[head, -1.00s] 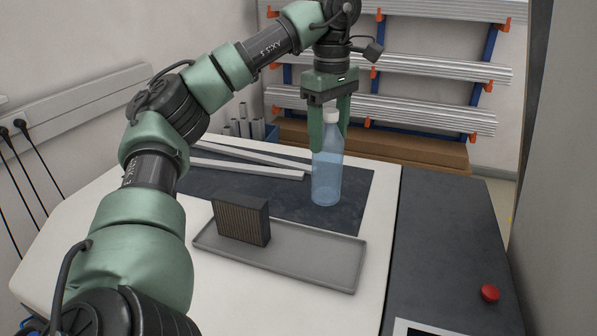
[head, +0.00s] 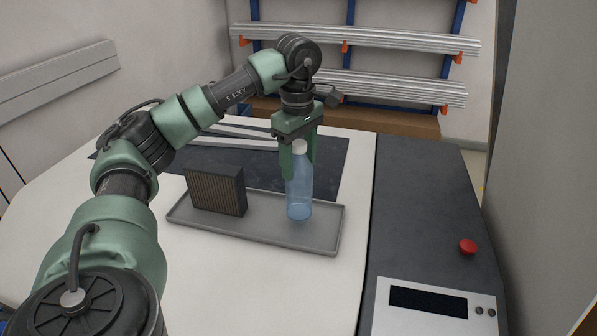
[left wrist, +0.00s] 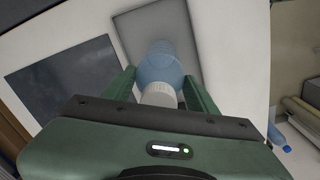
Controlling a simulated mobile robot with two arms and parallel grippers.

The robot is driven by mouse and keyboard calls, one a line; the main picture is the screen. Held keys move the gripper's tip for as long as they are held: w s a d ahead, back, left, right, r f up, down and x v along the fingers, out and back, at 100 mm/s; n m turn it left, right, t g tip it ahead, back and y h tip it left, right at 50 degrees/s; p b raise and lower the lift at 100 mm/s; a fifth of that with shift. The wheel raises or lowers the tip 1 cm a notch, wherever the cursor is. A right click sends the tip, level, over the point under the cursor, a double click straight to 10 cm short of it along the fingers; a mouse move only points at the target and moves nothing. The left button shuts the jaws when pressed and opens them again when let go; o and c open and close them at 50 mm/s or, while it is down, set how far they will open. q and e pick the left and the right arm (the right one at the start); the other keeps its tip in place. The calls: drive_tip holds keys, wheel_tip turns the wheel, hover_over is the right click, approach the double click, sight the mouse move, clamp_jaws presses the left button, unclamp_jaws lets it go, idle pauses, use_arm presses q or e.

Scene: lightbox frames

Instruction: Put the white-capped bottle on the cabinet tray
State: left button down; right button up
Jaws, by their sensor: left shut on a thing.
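The clear blue bottle (head: 299,192) with a white cap (head: 299,146) is upright in my left gripper (head: 299,166). The gripper points down, with its fingers shut on either side of the bottle's upper part. The bottle's base appears within the outline of the grey tray (head: 265,231), right of its middle; I cannot tell whether it touches. In the left wrist view the white cap (left wrist: 160,95) sits between the fingers, with the bottle (left wrist: 165,62) over the tray (left wrist: 130,28). My right gripper is not in view.
A dark ribbed block (head: 215,191) stands on the tray's left part. Metal bars (head: 235,141) lie on a dark mat (head: 328,170) behind. A dark panel with a red button (head: 467,247) is at right. The white table is clear in front of the tray.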

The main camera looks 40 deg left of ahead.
sight(299, 143)
use_arm(q)
wheel_tip(299, 143, down, 3)
drive_tip(key=shift+f+p, duration=0.1)
drive_tip(key=shift+p, duration=0.2)
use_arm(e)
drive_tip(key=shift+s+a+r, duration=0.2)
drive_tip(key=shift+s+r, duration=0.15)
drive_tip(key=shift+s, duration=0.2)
use_arm(q)
drive_tip(key=shift+f, duration=0.15)
drive_tip(key=shift+c, duration=2.2)
unclamp_jaws()
wheel_tip(299, 143, up, 7)
drive_tip(key=shift+r+b, duration=0.1)
drive_tip(key=shift+b, duration=0.65)
wheel_tip(299, 143, up, 5)
drive_tip(key=shift+s+r+p, duration=0.1)
drive_tip(key=shift+p, duration=0.9)
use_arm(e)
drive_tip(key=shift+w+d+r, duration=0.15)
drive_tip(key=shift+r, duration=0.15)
